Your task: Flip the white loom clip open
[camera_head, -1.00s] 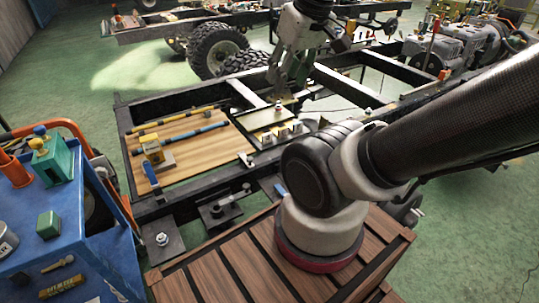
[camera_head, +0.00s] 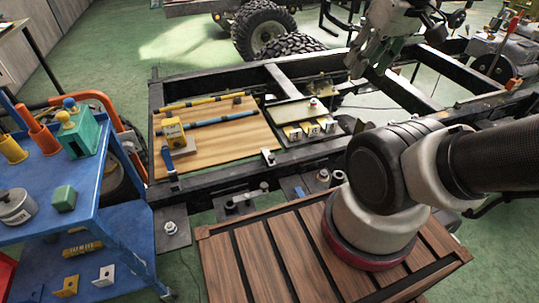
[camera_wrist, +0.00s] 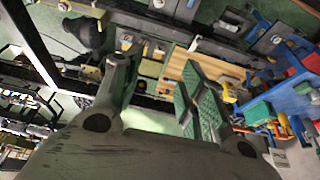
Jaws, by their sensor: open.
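A small white clip-like part (camera_head: 268,157) sits on the near chassis rail, just right of the wooden board. It looks like the loom clip, but it is too small to tell whether it is open or shut. Another small white bracket (camera_head: 104,276) lies on the cart's lower shelf. My gripper (camera_head: 366,62) is in the air over the chassis, well above and to the right of the clip. Its two fingers stand apart in the wrist view (camera_wrist: 160,75), with nothing between them.
The wooden board (camera_head: 225,155) carries yellow and blue rods and a yellow block (camera_head: 172,132). Several labelled blocks (camera_head: 310,129) stand beside a metal plate (camera_head: 290,113). The blue cart (camera_head: 125,190) is at left. Black chassis rails (camera_head: 410,95) frame open gaps.

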